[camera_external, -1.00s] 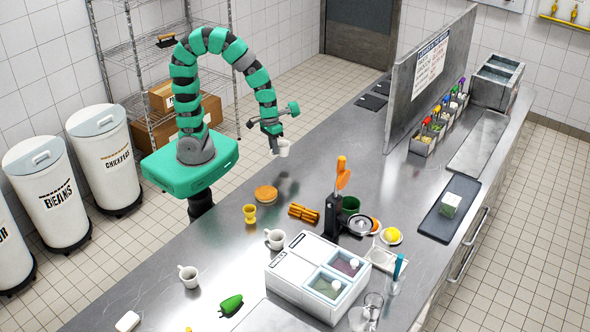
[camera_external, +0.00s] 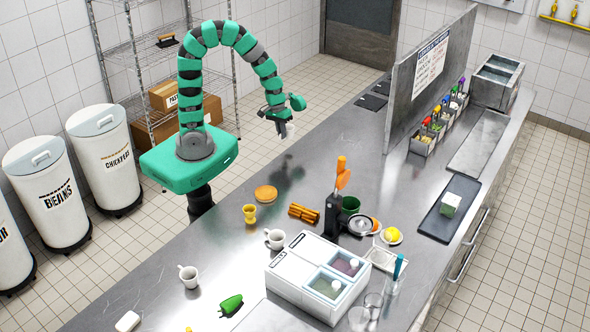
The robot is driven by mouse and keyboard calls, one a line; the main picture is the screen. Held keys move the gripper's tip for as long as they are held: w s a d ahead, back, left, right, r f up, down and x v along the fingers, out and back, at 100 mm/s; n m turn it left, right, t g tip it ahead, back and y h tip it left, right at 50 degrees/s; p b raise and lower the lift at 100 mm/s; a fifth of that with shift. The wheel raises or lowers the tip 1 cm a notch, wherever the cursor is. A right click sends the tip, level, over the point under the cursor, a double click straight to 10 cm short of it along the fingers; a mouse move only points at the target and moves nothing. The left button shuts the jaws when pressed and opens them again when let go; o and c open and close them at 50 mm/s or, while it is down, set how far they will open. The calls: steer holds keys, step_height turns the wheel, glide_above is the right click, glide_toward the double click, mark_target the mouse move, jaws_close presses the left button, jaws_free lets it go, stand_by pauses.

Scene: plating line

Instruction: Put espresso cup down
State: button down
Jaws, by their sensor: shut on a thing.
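My gripper (camera_external: 279,119) is at the end of the green arm, over the far left part of the steel counter (camera_external: 330,128). It is shut on a small white espresso cup (camera_external: 289,131), which hangs just below the jaws. The cup is partly hidden by the gripper. From this view I cannot tell how high the cup is above the counter.
Bare counter lies around and in front of the cup. A round tan disc (camera_external: 266,193), a yellow egg cup (camera_external: 249,214) and cinnamon-like sticks (camera_external: 304,212) lie nearer the camera. Two white mugs (camera_external: 274,239) (camera_external: 189,276) stand further forward. A steel partition (camera_external: 404,100) rises to the right.

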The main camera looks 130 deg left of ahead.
steer(key=w+a, duration=0.3)
steer(key=w+a+f+p, duration=0.1)
steer(key=w+a, duration=0.2)
steer(key=w, duration=0.1)
steer(key=w+a+p, duration=0.1)
steer(key=w+a, duration=0.2)
steer(key=w, duration=0.1)
steer(key=shift+a+f, duration=0.2)
steer(key=shift+a, duration=0.1)
steer(key=shift+w+f+p, duration=0.1)
steer(key=shift+f+p, duration=0.2)
steer(key=shift+f, duration=1.5)
steer(key=c, duration=1.5)
jaws_free()
steer(key=shift+r, duration=0.1)
steer(key=r, duration=0.4)
steer(key=s+r+b, duration=0.1)
steer(key=r, duration=0.3)
steer(key=s+r, duration=0.1)
steer(key=r, duration=0.2)
steer(key=shift+s+r, duration=0.15)
steer(key=shift+r, duration=0.25)
